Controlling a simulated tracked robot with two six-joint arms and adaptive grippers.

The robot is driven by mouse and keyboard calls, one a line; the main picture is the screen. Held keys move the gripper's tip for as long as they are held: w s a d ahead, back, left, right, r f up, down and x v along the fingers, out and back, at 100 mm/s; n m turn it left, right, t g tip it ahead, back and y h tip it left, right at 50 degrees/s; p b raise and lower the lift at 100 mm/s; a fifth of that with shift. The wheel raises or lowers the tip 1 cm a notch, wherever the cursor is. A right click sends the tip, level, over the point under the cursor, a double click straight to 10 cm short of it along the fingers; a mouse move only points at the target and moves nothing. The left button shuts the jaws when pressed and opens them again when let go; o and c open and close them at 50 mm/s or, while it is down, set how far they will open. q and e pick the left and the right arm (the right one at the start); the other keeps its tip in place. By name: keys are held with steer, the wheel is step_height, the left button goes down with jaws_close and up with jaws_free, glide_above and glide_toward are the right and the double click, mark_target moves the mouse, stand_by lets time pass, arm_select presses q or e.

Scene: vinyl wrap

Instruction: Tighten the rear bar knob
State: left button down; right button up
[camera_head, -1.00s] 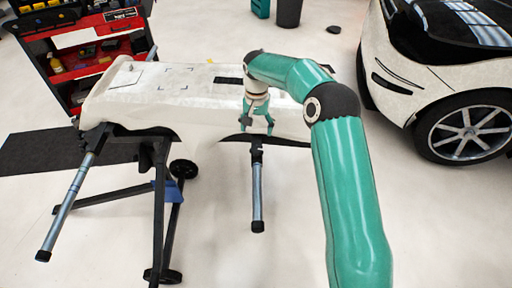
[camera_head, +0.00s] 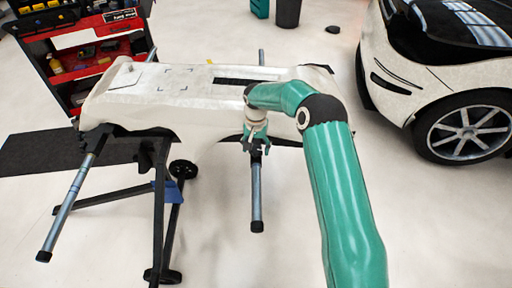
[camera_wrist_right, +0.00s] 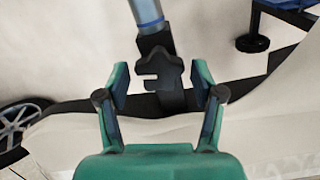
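A black star-shaped knob (camera_wrist_right: 160,70) sits on the dark clamp of a bar, between the open fingers of my right gripper (camera_wrist_right: 160,85) in the right wrist view. The fingers stand apart on both sides of it, and I see no contact. The grey bar (camera_wrist_right: 146,12) runs on from the clamp. In the head view my right gripper (camera_head: 256,147) points down at the near edge of the white bumper panel (camera_head: 150,92), above the bar (camera_head: 257,192) with its black end cap. The knob is hard to make out there. My left gripper is not in view.
The panel rests on a black stand (camera_head: 160,205) with wheels. Another grey bar (camera_head: 70,208) sticks out at the left. A red tool cart (camera_head: 85,55) stands behind, and a white car (camera_head: 440,70) is at the right. Floor in front is clear.

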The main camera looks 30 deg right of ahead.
mark_target(256, 149)
steer(key=c, duration=0.8)
steer(key=shift+m+b, duration=0.3)
steer(key=shift+b, duration=0.3)
steer(key=shift+c, duration=0.2)
steer(key=o, duration=1.2)
steer(key=shift+c, duration=0.2)
step_height(256, 149, up, 12)
steer(key=shift+f, duration=0.1)
